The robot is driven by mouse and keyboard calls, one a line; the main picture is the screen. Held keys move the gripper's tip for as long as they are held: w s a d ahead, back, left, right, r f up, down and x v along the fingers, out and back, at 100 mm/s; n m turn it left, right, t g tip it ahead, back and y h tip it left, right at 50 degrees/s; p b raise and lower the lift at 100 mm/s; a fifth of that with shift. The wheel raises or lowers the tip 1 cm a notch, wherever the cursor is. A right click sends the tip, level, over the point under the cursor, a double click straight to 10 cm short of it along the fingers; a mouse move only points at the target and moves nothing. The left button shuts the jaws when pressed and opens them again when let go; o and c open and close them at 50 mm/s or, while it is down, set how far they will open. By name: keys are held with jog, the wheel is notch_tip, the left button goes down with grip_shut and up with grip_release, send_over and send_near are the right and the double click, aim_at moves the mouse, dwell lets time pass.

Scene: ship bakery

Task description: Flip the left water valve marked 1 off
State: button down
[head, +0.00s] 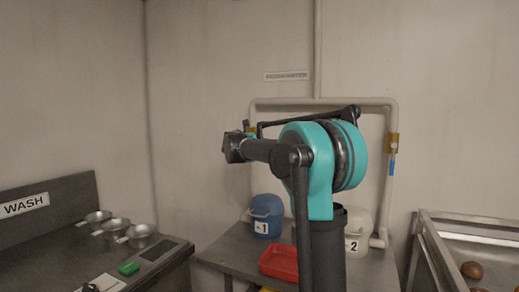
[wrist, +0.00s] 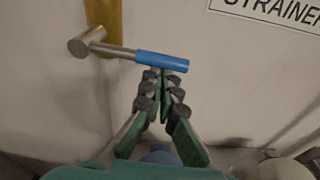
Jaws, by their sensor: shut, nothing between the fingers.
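The left valve shows in the wrist view with a blue lever sleeve (wrist: 162,61) on a metal stem (wrist: 112,50), in front of a brass plate (wrist: 103,14). The lever points right, nearly level. My gripper (wrist: 160,76) is shut and empty, its fingertips just below the blue sleeve; I cannot tell whether they touch it. In the head view my gripper (head: 233,148) hides most of the left valve, and a bit of its brass plate (head: 252,130) shows. No mark 1 is readable on the valve. The right valve (head: 392,144) has its blue handle (head: 391,168) hanging down.
A pale pipe frame (head: 320,101) runs along the wall. Below, a blue container marked 1 (head: 266,212), a white one marked 2 (head: 355,235) and a red tray (head: 279,263) stand on a metal table (head: 222,256). A wash counter (head: 178,262) is left, a metal rack (head: 470,225) right.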

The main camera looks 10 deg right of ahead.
jog(key=shift+d+r, duration=0.1)
jog(key=shift+r, duration=0.35)
dwell(0.3)
notch_tip(320, 180, down, 4)
jog(key=v, duration=0.9)
jog(key=shift+s+a, duration=0.15)
jog(key=shift+a, duration=0.1)
